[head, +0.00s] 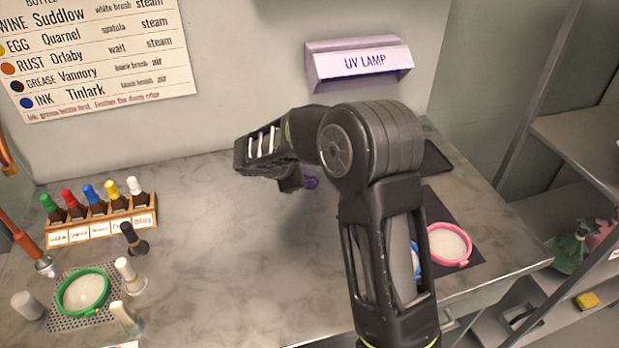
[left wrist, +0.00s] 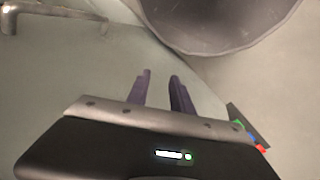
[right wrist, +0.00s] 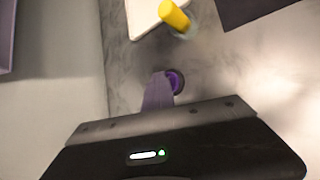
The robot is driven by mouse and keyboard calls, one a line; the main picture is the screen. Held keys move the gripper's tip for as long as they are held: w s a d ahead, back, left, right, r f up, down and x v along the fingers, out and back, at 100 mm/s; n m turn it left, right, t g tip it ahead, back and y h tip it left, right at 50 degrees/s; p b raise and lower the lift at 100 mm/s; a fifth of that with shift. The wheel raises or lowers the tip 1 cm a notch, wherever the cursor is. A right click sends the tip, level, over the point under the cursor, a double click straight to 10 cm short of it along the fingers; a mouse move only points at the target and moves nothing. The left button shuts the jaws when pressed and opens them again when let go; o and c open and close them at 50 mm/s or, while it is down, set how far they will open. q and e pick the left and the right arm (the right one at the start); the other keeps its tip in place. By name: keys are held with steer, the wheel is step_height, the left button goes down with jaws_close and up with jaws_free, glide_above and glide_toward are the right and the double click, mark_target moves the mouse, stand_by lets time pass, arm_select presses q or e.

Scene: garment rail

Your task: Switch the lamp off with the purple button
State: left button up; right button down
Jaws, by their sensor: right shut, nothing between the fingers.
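The lilac UV lamp (head: 360,68) is a labelled hood on the back wall; I see no clear glow from it. The purple button (head: 312,183) is on the counter near the wall, partly hidden by my right gripper in the head view. In the right wrist view, the purple button (right wrist: 178,82) has a dark ring. My right gripper (right wrist: 160,75) is shut and empty, its fingertips right beside or over the button's edge; I cannot tell if they touch. My left gripper (left wrist: 160,75) is open and empty, outside the head view.
A rack of capped bottles (head: 102,222), a green-rimmed dish (head: 83,292) and small brushes stand at left. A pink-rimmed dish (head: 449,244) lies on a dark mat at right. The counter's middle is clear.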

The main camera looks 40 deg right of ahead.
mark_target(308, 182)
steer(key=shift+r+p, duration=2)
steer(key=shift+r, duration=1.1)
